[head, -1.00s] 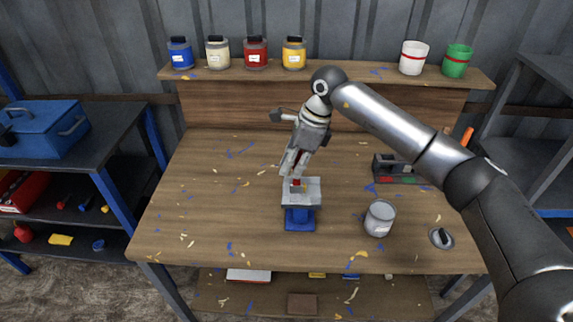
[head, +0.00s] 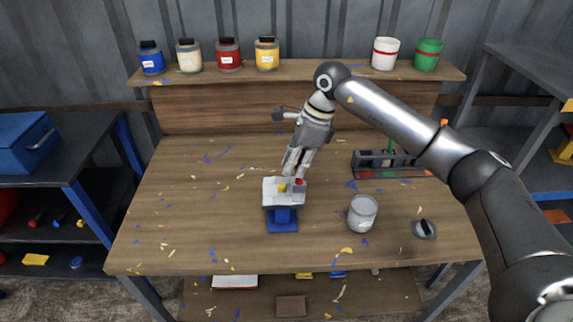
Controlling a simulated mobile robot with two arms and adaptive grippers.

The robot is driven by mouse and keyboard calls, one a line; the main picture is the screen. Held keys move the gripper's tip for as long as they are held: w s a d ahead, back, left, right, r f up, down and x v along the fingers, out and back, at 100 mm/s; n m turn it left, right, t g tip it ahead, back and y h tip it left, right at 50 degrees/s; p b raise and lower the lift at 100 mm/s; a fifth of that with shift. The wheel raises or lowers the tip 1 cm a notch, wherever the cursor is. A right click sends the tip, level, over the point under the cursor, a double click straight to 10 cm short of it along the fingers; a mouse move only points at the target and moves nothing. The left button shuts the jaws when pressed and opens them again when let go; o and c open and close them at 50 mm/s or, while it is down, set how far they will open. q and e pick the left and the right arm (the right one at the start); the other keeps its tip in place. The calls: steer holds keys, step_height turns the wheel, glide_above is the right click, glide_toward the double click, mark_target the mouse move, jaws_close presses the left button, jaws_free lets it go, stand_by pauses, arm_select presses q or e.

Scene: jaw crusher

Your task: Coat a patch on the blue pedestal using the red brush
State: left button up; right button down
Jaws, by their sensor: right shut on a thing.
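The blue pedestal (head: 283,219) stands near the middle of the workbench and carries a pale grey block (head: 270,198) on top. A small yellow patch (head: 282,188) shows on the block's top. My right gripper (head: 296,172) is just above the block's back right part, pointing down, shut on the red brush (head: 299,182). Only a small red part of the brush shows below the fingers; its bristles are not clear, and I cannot tell whether it touches the block. My left gripper is not in view.
An open grey can (head: 362,213) stands right of the pedestal, and a round lid (head: 424,229) lies beyond it. A tool rack (head: 367,166) is behind, partly under my arm. Several paint containers line the shelf (head: 325,70). The bench's left side is clear except for paint flecks.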

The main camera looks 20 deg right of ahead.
steer(key=shift+s+d, duration=0.1)
steer(key=shift+d, duration=0.25)
steer(key=shift+a+r, duration=0.1)
